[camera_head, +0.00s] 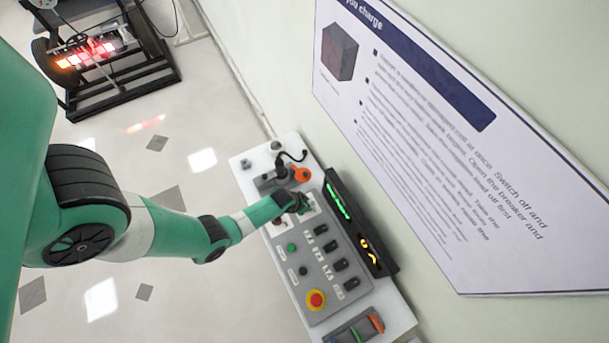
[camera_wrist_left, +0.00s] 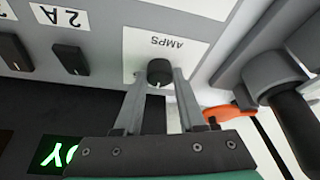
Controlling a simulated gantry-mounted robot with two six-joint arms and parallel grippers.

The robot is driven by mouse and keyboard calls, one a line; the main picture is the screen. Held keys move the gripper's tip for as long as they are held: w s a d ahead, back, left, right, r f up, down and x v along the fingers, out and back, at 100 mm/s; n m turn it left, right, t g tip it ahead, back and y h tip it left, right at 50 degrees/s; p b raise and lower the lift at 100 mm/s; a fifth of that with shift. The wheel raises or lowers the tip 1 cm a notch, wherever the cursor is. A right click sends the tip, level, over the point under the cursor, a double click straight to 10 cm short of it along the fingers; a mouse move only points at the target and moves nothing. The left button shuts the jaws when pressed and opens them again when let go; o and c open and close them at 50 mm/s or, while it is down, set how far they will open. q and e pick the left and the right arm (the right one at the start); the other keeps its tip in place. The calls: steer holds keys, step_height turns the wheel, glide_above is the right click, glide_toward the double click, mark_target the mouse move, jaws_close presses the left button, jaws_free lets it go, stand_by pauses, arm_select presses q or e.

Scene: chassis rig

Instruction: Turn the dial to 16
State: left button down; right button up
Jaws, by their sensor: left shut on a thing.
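The dial (camera_wrist_left: 159,72) is a small black round knob with a white pointer mark. It sits on a white plate marked AMPS, which reads upside down in the left wrist view. My left gripper (camera_wrist_left: 161,78) has a finger on each side of the dial and is shut on it; the gripper also shows in the head view (camera_head: 305,204) at the top of the grey control panel (camera_head: 311,285). In the head view the gripper mostly hides the dial, and I cannot read a number at its pointer. My right gripper is not in view.
A black display bar (camera_head: 357,222) with green and yellow lit signs runs beside the panel. Several black switches (camera_head: 329,247), a red emergency button (camera_head: 316,299) and an orange connector (camera_head: 301,174) are close by. A wall poster (camera_head: 440,140) stands to the right.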

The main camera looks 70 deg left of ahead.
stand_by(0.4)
arm_select(q)
steer(key=shift+a+m+h, duration=0.1)
steer(key=shift+m+h, duration=0.3)
steer(key=shift+m, duration=0.6)
steer(key=m+h+b, duration=0.1)
steer(key=m, duration=0.2)
steer(key=shift+a+t, duration=0.1)
steer(key=shift+t, duration=0.2)
steer(key=shift+m+h, duration=0.5)
steer(key=shift+m, duration=0.6)
steer(key=shift+m+h+p, duration=0.3)
steer(key=shift+m+p, duration=0.05)
steer(key=shift+m, duration=0.45)
steer(key=c, duration=0.5)
jaws_free()
